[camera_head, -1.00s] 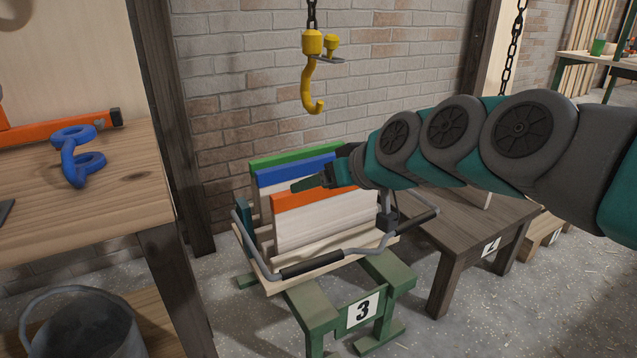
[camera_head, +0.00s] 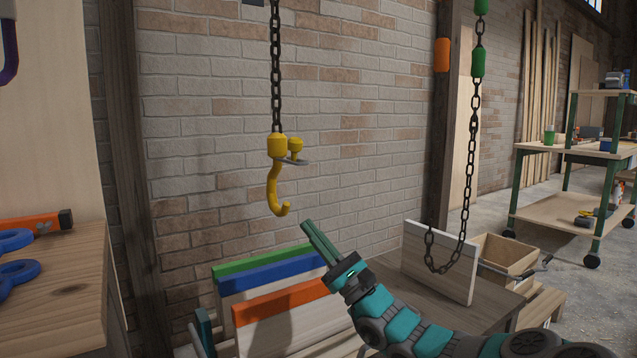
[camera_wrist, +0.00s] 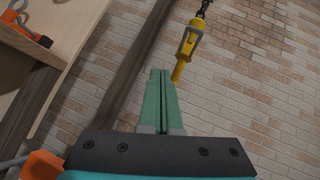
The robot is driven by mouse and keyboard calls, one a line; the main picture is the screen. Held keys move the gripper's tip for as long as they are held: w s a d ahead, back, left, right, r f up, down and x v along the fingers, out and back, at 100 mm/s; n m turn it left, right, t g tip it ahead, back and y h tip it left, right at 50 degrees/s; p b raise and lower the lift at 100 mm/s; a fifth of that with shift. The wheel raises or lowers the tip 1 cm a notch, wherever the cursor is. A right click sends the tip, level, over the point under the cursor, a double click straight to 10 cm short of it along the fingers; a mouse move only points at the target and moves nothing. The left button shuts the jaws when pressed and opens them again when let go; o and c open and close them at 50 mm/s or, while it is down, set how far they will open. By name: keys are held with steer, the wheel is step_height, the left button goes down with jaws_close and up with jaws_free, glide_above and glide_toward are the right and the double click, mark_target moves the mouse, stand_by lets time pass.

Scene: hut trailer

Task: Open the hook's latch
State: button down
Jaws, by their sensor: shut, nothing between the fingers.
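The yellow hook (camera_head: 274,185) hangs from a dark chain in front of the brick wall, its opening curled to the right. A grey latch (camera_head: 292,161) sticks out to the right from the hook's top, beside a small yellow knob (camera_head: 296,147). My gripper (camera_head: 309,225) is below and right of the hook's curl, its green fingers pointing up and left, together and empty. In the wrist view the fingers (camera_wrist: 159,75) point up, with the hook (camera_wrist: 185,52) beyond their tips and slightly right.
Boards with green, blue and orange tops (camera_head: 280,292) stand below the hook. Another chain (camera_head: 468,170) hangs at the right before a white board (camera_head: 440,262). A wooden bench (camera_head: 70,285) with blue and orange things is at the left. Air around the hook is clear.

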steer(key=w+d+f+m+t+h, duration=0.1)
steer(key=w+d+m+t+h, duration=0.1)
steer(key=w+d+m+t, duration=0.15)
glide_toward(293, 156)
steer(key=w+a, duration=0.3)
steer(key=w, duration=0.1)
steer(key=shift+w+a+r+m+h, duration=0.1)
steer(key=shift+r+m+h, duration=0.1)
steer(key=shift+r, duration=0.35)
steer(key=shift+w+r+m+h, duration=0.1)
steer(key=shift+w+r+h, duration=0.1)
steer(key=shift+r, duration=0.35)
steer(key=shift+r+p, duration=0.2)
steer(key=shift+p, duration=0.25)
